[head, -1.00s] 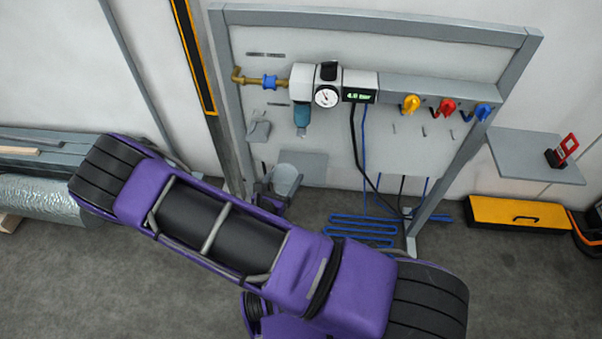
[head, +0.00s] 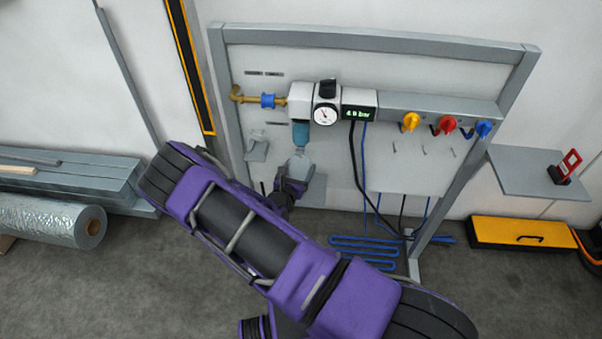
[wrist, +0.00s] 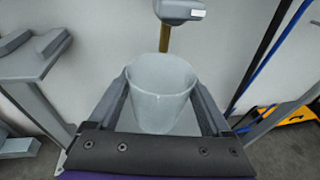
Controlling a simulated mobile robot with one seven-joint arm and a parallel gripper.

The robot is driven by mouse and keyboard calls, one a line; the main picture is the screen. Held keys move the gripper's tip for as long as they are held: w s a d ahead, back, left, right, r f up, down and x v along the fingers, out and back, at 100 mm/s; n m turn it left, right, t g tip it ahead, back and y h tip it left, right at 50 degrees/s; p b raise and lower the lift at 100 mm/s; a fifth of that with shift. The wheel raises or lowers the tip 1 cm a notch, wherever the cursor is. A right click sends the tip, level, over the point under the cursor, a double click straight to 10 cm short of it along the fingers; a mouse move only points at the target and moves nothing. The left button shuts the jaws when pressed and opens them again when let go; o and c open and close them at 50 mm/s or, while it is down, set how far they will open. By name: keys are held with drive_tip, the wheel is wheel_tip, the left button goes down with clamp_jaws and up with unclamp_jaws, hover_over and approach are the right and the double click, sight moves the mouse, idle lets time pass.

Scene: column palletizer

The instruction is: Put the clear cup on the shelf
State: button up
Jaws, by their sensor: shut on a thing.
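The clear cup (wrist: 162,95) is between the two fingers of my gripper (wrist: 163,106) in the wrist view, its open rim facing up. In the head view the cup (head: 299,166) is just below the teal bowl (head: 300,133) of the air unit, with my gripper (head: 292,186) at it, partly hidden by my arm. A grey plate (head: 318,190) lies low at the panel beside the cup. A grey shelf (head: 525,178) stands out from the wall at the right, carrying a red and black item (head: 566,167).
The panel carries a gauge (head: 325,115), a display and coloured valve knobs (head: 447,124). Black and blue hoses hang right of the cup. A small grey bracket (head: 257,147) is to its left. A yellow case (head: 520,232) is under the right shelf.

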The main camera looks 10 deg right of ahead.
sight(302, 169)
drive_tip(key=shift+w+d, duration=0.15)
drive_tip(key=shift+w, duration=0.15)
drive_tip(key=shift+w+d+f+b, duration=0.1)
drive_tip(key=shift+w+f+b, duration=0.15)
drive_tip(key=shift+f, duration=0.6)
drive_tip(key=shift+w+d+f+b, duration=0.15)
drive_tip(key=shift+f+b, duration=0.2)
drive_tip(key=shift+f, duration=0.5)
drive_tip(key=shift+f, duration=0.2)
drive_tip(key=o, duration=1.3)
drive_tip(key=shift+c, duration=0.2)
drive_tip(key=shift+r, duration=0.1)
drive_tip(key=shift+s+a+r, duration=0.2)
drive_tip(key=shift+s, duration=0.05)
drive_tip(key=p+v, duration=0.1)
drive_tip(key=v, duration=1)
drive_tip(key=shift+s+p, duration=0.25)
drive_tip(key=shift+p, duration=0.15)
